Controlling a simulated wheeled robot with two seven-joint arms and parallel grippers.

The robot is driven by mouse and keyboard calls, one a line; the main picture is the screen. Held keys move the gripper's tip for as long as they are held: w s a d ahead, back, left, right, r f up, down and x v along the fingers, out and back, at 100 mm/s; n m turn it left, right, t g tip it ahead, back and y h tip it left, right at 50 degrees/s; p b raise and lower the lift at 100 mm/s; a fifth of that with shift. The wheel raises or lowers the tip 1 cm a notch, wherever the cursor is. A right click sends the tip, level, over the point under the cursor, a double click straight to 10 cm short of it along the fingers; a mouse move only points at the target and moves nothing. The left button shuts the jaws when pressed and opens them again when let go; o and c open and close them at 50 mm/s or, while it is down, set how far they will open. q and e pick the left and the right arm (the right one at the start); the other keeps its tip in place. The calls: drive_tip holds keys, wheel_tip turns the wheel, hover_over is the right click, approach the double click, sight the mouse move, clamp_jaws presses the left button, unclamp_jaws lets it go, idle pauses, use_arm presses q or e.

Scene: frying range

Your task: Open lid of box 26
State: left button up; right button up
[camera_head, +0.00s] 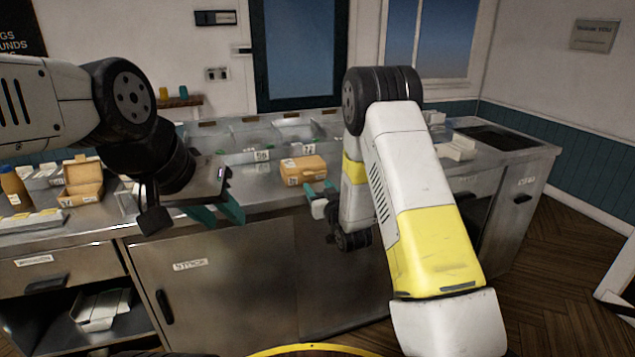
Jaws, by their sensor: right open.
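A closed tan box (303,170) with a white label sits on the steel counter, near the middle; I cannot read its number. My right gripper (320,195) is open, just in front of and below this box at the counter's front edge, and looks apart from it. Part of it is hidden by my own arm. My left gripper (222,210), with teal fingers, is over the counter's front edge, left of the box and away from it. I cannot tell how far its fingers are apart. A second tan box (84,192) stands at the left with its lid raised.
A brown bottle (14,187) and a white-topped tray (32,221) are at the left of the counter. Clear bins (250,135) line the back. A dark recessed panel (500,137) is at the right. Cabinet doors (215,290) are below.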

sight(309, 175)
drive_tip(key=x, duration=0.7)
drive_tip(key=shift+w+a+f, duration=0.1)
drive_tip(key=shift+w, duration=0.2)
drive_tip(key=shift+c, duration=0.2)
clamp_jaws()
idle(1.0)
